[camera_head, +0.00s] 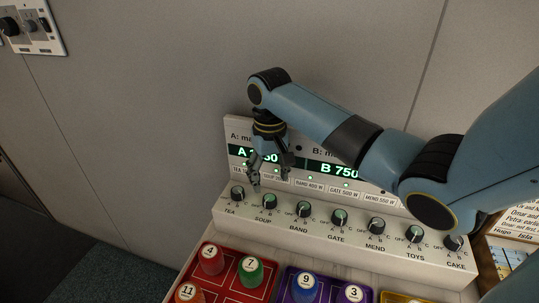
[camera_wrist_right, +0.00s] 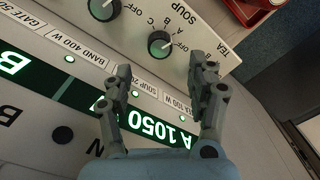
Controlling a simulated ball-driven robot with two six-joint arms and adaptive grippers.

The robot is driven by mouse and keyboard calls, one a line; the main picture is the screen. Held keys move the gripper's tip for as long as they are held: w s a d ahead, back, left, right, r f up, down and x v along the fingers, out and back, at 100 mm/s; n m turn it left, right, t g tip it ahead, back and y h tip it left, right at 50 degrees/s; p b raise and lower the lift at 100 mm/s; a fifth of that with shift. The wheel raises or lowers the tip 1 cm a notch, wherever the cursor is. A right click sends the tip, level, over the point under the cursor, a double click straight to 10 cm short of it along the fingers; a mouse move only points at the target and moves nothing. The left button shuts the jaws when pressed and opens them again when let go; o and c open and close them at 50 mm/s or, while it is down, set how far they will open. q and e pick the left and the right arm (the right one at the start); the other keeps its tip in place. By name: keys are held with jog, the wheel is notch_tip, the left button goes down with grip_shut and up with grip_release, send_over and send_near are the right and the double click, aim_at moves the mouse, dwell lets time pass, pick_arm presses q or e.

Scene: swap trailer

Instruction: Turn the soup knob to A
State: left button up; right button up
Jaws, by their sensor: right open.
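The soup knob (camera_head: 269,201) is a dark round dial with a green face on the sloping front of the white panel, second from the left. It also shows in the right wrist view (camera_wrist_right: 161,44), with OFF, A, B and C printed round it. I cannot tell which mark it points to. My right gripper (camera_head: 268,174) is open, fingers pointing down, above and behind the soup knob. In the right wrist view, its fingertips (camera_wrist_right: 161,69) are spread with nothing between them, and the knob lies beyond them, apparently untouched. My left gripper is not in view.
The tea knob (camera_head: 237,193) and band knob (camera_head: 303,209) flank the soup knob, with more knobs rightward. A green display (camera_head: 338,169) stands behind. In front are a red tray (camera_head: 223,287) and a purple tray holding numbered pieces. Grey wall rises behind the panel.

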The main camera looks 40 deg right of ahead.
aim_at(269, 198)
notch_tip(269, 198, up, 5)
jog(key=shift+r, duration=0.1)
dwell(0.7)
